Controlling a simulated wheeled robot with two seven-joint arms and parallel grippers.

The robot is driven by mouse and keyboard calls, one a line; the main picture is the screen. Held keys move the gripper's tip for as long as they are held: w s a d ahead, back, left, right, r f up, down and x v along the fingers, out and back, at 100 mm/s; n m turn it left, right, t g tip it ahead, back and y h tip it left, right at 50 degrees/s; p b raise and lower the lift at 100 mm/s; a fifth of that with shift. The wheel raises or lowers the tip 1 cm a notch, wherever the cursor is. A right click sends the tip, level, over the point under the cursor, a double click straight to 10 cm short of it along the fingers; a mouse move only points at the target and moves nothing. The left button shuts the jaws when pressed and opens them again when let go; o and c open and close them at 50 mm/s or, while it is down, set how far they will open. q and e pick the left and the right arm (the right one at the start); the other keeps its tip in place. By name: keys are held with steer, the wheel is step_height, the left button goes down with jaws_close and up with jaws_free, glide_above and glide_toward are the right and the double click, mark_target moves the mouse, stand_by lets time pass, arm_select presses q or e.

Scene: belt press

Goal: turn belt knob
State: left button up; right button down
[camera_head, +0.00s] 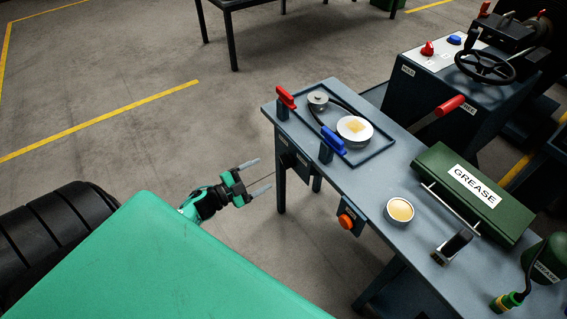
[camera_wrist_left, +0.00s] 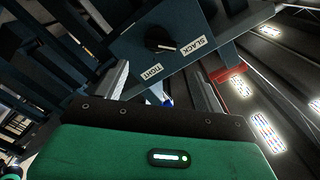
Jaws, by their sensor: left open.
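The belt knob (camera_wrist_left: 161,41) is black with a pale pointer mark. In the left wrist view the knob lies beyond and between the two fingers (camera_wrist_left: 160,72). My right gripper is not in view.
The bench (camera_head: 388,180) carries a tray (camera_head: 380,155) with pulleys (camera_head: 355,129), a red handle (camera_head: 286,97), a blue handle (camera_head: 332,140), a tin (camera_head: 400,209) and a green GREASE box (camera_head: 450,205). An orange button (camera_head: 346,221) sits on the front edge.

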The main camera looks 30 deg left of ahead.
mark_target(283, 163)
arm_select(q)
steer(key=x, duration=0.9)
steer(key=shift+a, duration=0.1)
steer(key=c, duration=0.9)
